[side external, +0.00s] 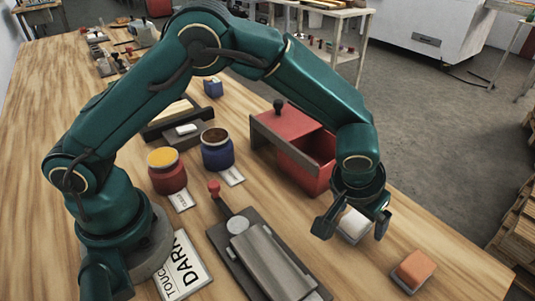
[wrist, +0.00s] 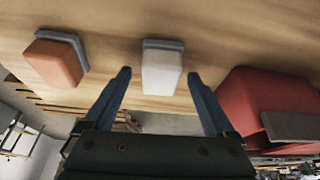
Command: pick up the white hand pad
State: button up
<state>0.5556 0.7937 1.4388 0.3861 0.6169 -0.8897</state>
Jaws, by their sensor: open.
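The white hand pad (side external: 354,224) is a white block on a grey backing, lying on the wooden table near its right edge. It also shows in the wrist view (wrist: 162,70), just beyond and between my fingertips. My gripper (side external: 350,231) is open above the pad, one finger at each side in the side view. In the wrist view my gripper (wrist: 159,76) has nothing between its fingers. In the side view the gripper hides part of the pad.
An orange pad (side external: 415,268) lies to the right of the white one. A red box (side external: 305,160) with a dark front stands behind it. A dark grey metal fixture (side external: 262,258), a red jar (side external: 167,176) and a blue jar (side external: 217,155) stand to the left. Bare table surrounds the pads.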

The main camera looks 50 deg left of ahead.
grip_shut()
jog(key=shift+r, duration=0.1)
notch_tip(320, 180, up, 10)
jog(key=shift+f, duration=0.1)
dwell(0.5)
jog(key=c, duration=0.9)
grip_release()
jog(key=c, duration=0.4)
